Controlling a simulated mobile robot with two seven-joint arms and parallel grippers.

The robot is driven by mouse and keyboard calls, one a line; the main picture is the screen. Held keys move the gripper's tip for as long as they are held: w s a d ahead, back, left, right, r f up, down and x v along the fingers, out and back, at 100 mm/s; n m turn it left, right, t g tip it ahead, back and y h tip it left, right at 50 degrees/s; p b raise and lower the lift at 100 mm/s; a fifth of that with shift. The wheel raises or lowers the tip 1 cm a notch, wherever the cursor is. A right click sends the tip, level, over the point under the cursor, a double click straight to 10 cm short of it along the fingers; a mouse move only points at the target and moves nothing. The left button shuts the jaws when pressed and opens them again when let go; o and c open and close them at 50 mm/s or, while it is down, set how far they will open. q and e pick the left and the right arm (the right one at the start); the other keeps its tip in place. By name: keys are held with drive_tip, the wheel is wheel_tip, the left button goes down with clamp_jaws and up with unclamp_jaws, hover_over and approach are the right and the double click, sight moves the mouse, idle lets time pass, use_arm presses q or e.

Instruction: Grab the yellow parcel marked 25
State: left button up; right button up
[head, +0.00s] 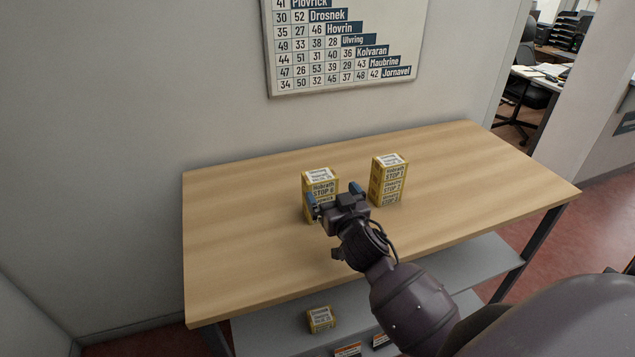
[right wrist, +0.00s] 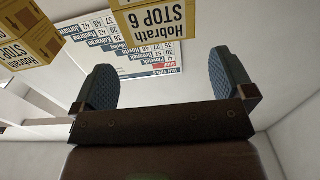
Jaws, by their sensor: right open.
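Two yellow parcels stand upright on the wooden table: a left one (head: 321,177) and a right one (head: 388,181). A third yellow parcel (head: 320,319) is on the lower shelf. Small print on their labels is too small to read surely, so I cannot tell which is marked 25. My right gripper (head: 335,197) is open and empty, in front of the left parcel and partly hiding it. In the right wrist view, a parcel reading "Hobrath STOP 6" (right wrist: 154,22) shows beyond the open fingers (right wrist: 168,87), and another parcel (right wrist: 27,35) shows at the left edge. My left gripper is out of view.
The wooden table top (head: 245,220) is clear around the two parcels. A grey shelf (head: 478,268) lies beneath it. A sign board (head: 340,50) with names and numbers hangs on the wall behind. An office chair (head: 525,85) shows beyond the doorway.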

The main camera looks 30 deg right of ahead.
sight(324, 183)
drive_tip(key=x, duration=0.2)
drive_tip(key=shift+w, duration=0.35)
drive_tip(key=shift+x, duration=2.9)
drive_tip(key=shift+f, duration=0.1)
drive_tip(key=shift+c, duration=0.2)
drive_tip(key=c, duration=0.8)
drive_tip(key=shift+o, duration=0.2)
